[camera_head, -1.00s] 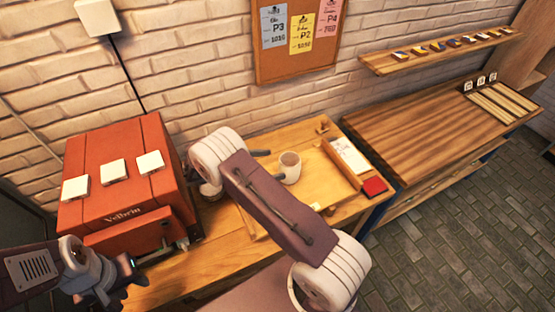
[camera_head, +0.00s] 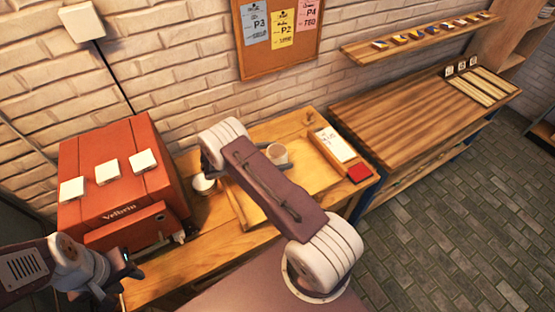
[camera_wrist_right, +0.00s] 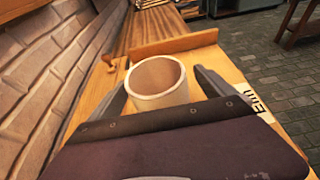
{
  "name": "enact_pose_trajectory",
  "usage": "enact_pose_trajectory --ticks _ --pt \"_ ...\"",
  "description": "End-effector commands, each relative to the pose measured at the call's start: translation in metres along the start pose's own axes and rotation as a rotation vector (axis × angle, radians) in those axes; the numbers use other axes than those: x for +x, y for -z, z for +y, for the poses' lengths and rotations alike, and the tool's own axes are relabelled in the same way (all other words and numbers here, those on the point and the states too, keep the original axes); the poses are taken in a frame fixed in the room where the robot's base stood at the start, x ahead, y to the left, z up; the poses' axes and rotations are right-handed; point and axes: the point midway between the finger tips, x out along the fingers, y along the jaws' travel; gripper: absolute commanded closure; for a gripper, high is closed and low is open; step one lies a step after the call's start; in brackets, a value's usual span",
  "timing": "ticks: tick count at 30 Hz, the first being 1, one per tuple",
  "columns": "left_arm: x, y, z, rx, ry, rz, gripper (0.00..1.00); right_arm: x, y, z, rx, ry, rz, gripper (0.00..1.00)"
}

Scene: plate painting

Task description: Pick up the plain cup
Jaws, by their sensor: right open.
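A plain cream cup (camera_head: 278,153) stands upright on the wooden workbench, partly hidden by my right arm in the head view. In the right wrist view the cup (camera_wrist_right: 158,88) shows its round open mouth and looks empty. My right gripper (camera_wrist_right: 160,78) is open, with one finger on each side of the cup; gaps seem to show beside it, and contact is unclear. A second whitish vessel (camera_head: 204,185) stands further left, partly hidden by my right arm. My left gripper (camera_head: 124,278) is at lower left, in front of the orange machine, away from both; its jaws are unclear.
The orange machine (camera_head: 120,165) stands on the bench's left end. A raised wooden edge (camera_wrist_right: 160,45) lies beyond the cup. A white card (camera_head: 334,144) and a red pad (camera_head: 360,174) lie right. A brick wall (camera_head: 170,70) closes the back.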

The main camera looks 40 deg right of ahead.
Motion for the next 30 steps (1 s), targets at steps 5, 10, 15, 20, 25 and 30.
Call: enact_pose_trajectory --ticks 5,10,15,20,25,30 --pt "0.001 0.000 0.000 0.000 0.000 0.000 0.61 0.000 0.000 0.000 0.000 0.000 0.000 0.34" --pt "0.001 0.000 0.000 0.000 0.000 0.000 0.61 -0.001 0.000 0.000 0.000 0.000 0.000 0.82" --pt "0.001 0.000 0.000 0.000 0.000 0.000 0.61 -0.001 0.000 0.000 0.000 -0.001 -0.001 0.86" --pt "0.003 0.000 0.000 0.000 0.000 0.000 0.61 -0.002 -0.004 0.001 0.001 -0.001 0.000 0.86" --pt "0.012 -0.001 0.000 0.000 0.000 0.000 0.61 -0.011 -0.027 0.001 0.006 -0.002 0.001 0.86" --pt "0.018 -0.002 0.000 0.000 0.000 0.000 0.61 -0.019 -0.054 -0.029 -0.002 -0.001 -0.001 0.86"
